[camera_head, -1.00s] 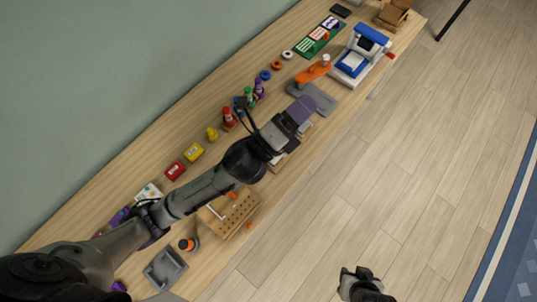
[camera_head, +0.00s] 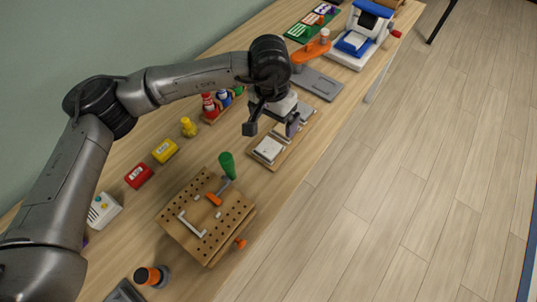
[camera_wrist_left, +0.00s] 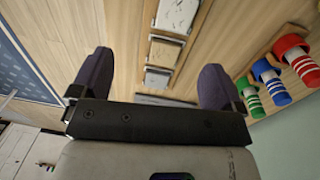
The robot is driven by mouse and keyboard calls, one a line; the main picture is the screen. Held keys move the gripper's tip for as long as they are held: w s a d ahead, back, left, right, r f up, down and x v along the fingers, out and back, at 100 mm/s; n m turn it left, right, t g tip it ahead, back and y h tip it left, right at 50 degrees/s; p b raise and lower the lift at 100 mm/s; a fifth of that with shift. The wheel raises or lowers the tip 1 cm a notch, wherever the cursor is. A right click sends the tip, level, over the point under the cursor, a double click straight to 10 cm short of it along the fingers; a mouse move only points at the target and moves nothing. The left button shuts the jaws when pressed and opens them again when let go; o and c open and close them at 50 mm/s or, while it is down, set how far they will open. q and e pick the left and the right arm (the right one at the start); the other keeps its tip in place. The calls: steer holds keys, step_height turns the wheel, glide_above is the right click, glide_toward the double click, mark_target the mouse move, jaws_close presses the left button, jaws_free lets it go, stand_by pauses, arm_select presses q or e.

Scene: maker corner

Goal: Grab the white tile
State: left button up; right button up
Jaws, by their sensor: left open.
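The white tile (camera_head: 268,149) lies at the near end of a narrow wooden tray (camera_head: 276,164) by the table's front edge. In the left wrist view the white tile (camera_wrist_left: 177,15), faintly veined, is at the top, beyond the fingertips. My left gripper (camera_head: 272,126) is open and empty above the tray, close to the tile in the head view. My right gripper is out of view.
A pegboard block (camera_head: 208,217) with a green-handled tool (camera_head: 227,165) stands nearer. Red, blue and green bottles (camera_wrist_left: 291,48) stand beside the tray. An orange-armed stand (camera_head: 311,52) and a blue-white machine (camera_head: 357,42) are farther along. Open floor lies right.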

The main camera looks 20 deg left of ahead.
arm_select(q)
steer(key=a+f, duration=0.2)
steer(key=b, duration=0.1)
glide_above(269, 147)
steer(key=shift+y, duration=0.4)
step_height(269, 147, down, 5)
steer(key=shift+a, duration=0.15)
steer(key=shift+s+f+b, duration=0.1)
steer(key=shift+f+b, duration=0.8)
steer(key=shift+f, duration=2.5)
steer(key=shift+c, duration=0.2)
steer(key=c, duration=1)
steer(key=shift+o, duration=0.2)
steer(key=shift+r, duration=0.15)
